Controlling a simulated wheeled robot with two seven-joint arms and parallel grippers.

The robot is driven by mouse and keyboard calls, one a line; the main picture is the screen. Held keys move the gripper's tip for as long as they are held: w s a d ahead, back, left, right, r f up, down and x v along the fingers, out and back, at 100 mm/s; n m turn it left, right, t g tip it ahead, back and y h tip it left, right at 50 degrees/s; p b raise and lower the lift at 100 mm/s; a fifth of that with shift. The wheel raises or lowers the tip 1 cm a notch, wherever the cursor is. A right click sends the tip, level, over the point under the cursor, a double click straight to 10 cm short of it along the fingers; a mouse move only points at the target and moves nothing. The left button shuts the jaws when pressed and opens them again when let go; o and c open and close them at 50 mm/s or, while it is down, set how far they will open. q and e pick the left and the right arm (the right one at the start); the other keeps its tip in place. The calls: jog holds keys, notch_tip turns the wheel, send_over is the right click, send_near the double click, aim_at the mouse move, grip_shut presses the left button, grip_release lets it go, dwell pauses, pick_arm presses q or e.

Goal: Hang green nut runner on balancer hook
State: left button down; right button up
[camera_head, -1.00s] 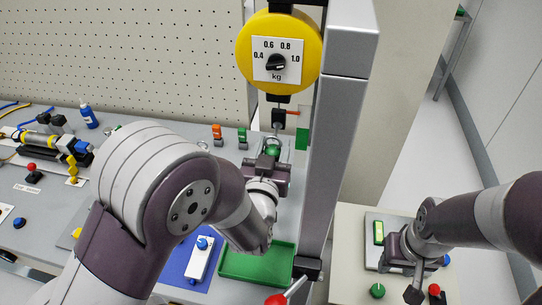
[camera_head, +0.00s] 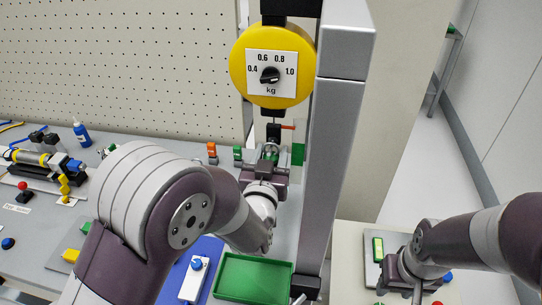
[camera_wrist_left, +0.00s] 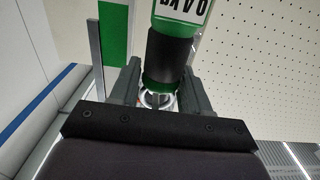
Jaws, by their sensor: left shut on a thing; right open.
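The green nut runner (camera_wrist_left: 181,14), with a black band, stands between the jaws of my left gripper (camera_wrist_left: 160,95) in the left wrist view. In the head view my left gripper (camera_head: 268,165) is shut on it just below the balancer's hook end (camera_head: 273,132). The tool is mostly hidden there, and I cannot tell whether it touches the hook. The yellow balancer (camera_head: 272,65) hangs above, with a dial marked in kg. My right gripper (camera_head: 415,285) is open at the lower right, over the side table.
A grey column (camera_head: 335,150) stands close right of my left gripper. A green tray (camera_head: 253,280) and a blue mat (camera_head: 209,252) lie below. Small orange and green parts (camera_head: 212,153) stand behind my left arm. A pegboard (camera_head: 120,65) backs the bench.

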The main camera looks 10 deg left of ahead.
pick_arm(q)
jog(key=shift+c, duration=2.3)
grip_release()
jog(key=shift+s, duration=0.15)
jog(key=shift+s, duration=1.9)
jog(key=shift+s, duration=0.25)
